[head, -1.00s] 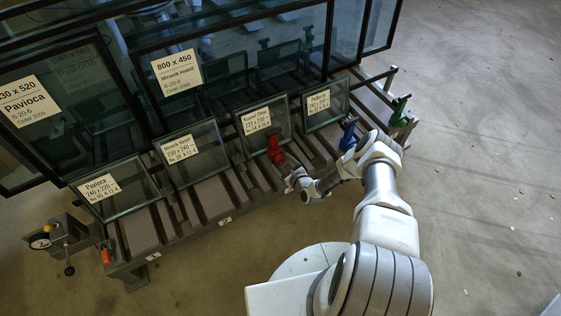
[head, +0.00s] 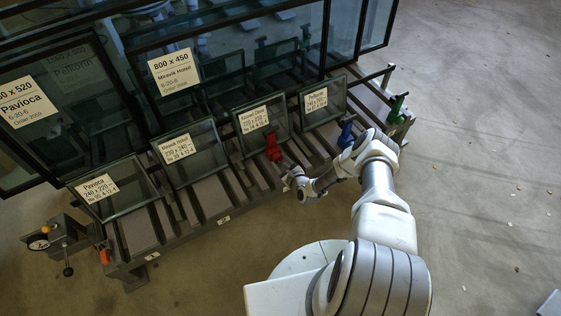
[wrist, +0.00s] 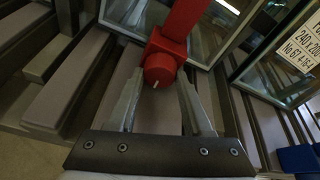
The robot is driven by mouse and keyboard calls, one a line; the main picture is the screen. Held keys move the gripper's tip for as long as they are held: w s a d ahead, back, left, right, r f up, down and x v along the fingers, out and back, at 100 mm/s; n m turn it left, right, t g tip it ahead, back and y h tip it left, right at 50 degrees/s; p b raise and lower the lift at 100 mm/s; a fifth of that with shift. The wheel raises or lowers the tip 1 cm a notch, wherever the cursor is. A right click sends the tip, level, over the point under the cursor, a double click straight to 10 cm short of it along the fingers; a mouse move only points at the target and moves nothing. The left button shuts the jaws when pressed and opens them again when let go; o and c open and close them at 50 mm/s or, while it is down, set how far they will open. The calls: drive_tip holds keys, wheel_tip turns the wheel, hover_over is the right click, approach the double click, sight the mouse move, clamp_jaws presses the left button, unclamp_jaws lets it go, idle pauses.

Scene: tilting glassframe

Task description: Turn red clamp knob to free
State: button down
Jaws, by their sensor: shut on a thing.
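The red clamp (head: 273,148) stands on the rack in front of the third small glass pane from the left. In the wrist view its round red knob (wrist: 160,68) faces me, with a short white mark low on its face. My gripper (head: 287,174) reaches the clamp from the front. In the wrist view my gripper (wrist: 159,78) has one finger on each side of the knob and is shut on it.
A blue clamp (head: 346,133) is right of the red one, close to my wrist. A green clamp (head: 398,109) is at the rack's right end. Small labelled panes lean along the slatted rack (head: 215,197), with large dark-framed glass behind.

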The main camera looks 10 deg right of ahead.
drive_tip(key=shift+n, duration=0.3)
drive_tip(key=shift+c, duration=1.6)
unclamp_jaws()
